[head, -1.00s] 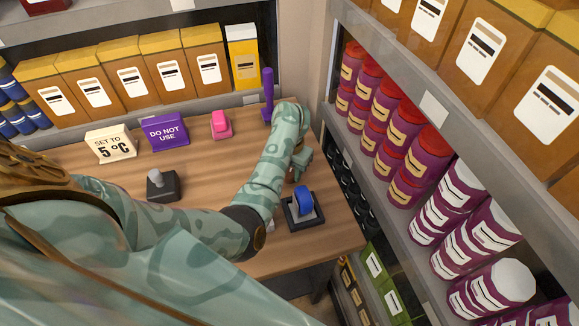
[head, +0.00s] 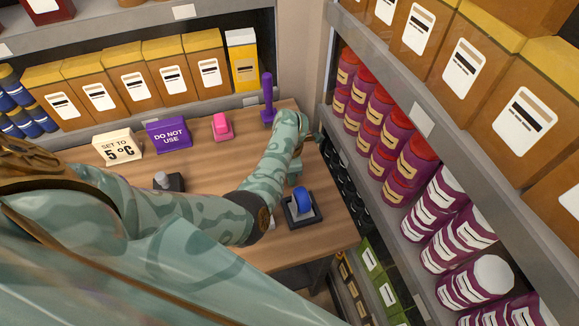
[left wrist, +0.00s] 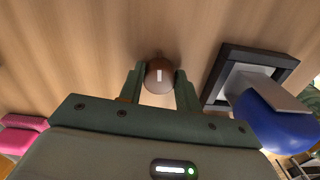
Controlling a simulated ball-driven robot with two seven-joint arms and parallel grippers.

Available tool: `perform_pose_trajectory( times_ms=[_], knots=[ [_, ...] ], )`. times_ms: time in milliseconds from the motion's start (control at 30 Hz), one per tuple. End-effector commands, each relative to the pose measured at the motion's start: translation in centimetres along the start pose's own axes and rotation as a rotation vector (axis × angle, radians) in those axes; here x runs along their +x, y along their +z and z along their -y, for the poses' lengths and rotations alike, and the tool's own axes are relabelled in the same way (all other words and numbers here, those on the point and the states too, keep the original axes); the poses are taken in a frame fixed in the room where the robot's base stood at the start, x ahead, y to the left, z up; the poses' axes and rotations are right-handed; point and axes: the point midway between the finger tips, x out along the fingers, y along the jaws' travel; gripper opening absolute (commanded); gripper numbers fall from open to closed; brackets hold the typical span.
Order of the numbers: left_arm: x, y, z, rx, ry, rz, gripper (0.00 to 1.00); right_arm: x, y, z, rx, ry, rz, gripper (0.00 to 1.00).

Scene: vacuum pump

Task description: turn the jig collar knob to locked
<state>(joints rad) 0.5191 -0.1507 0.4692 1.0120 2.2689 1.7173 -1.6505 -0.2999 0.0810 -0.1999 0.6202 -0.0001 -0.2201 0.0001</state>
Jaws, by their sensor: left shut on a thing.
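The jig collar knob appears to be the round brown knob (left wrist: 160,72) with a white mark on its face, seen in the left wrist view against the wooden table (left wrist: 90,40). The mark runs up and down in that picture. My left gripper (left wrist: 160,84) has one finger on each side of the knob and is shut on it. My right gripper is in neither view.
A blue rounded part (head: 302,200) on a dark square base (head: 292,222) stands close by. A grey-topped dark block (head: 168,182), pink item (head: 222,126), purple upright post (head: 268,98) and two signs share the table. A stocked shelf (head: 425,120) borders the right.

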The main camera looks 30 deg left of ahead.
Motion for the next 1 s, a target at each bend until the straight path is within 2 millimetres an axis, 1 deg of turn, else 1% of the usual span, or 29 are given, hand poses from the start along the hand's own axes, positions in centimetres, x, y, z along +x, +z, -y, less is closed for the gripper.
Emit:
perform_pose_trajectory(
  times_ms=[33,300,833,867,900,933,1000],
  knots=[
    [-0.25,0.12,-0.04,0.022,0.001,0.003,0.11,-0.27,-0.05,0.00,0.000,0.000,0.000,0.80],
    [-0.15,0.15,0.00,0.110,0.001,0.004,0.11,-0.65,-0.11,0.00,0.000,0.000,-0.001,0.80],
    [-0.11,0.17,0.00,0.130,0.002,0.004,0.11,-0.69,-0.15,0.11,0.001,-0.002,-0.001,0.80],
    [-0.11,0.16,0.00,0.130,0.002,0.004,0.42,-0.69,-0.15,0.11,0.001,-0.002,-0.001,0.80],
    [-0.11,0.15,0.00,0.130,0.002,0.003,0.53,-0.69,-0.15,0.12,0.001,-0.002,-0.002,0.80],
    [-0.10,0.14,0.01,0.130,0.001,0.003,0.55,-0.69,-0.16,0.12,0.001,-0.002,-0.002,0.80],
    [-0.08,0.12,0.02,0.130,0.001,0.002,0.55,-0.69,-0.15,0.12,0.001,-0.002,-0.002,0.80]
  ],
)
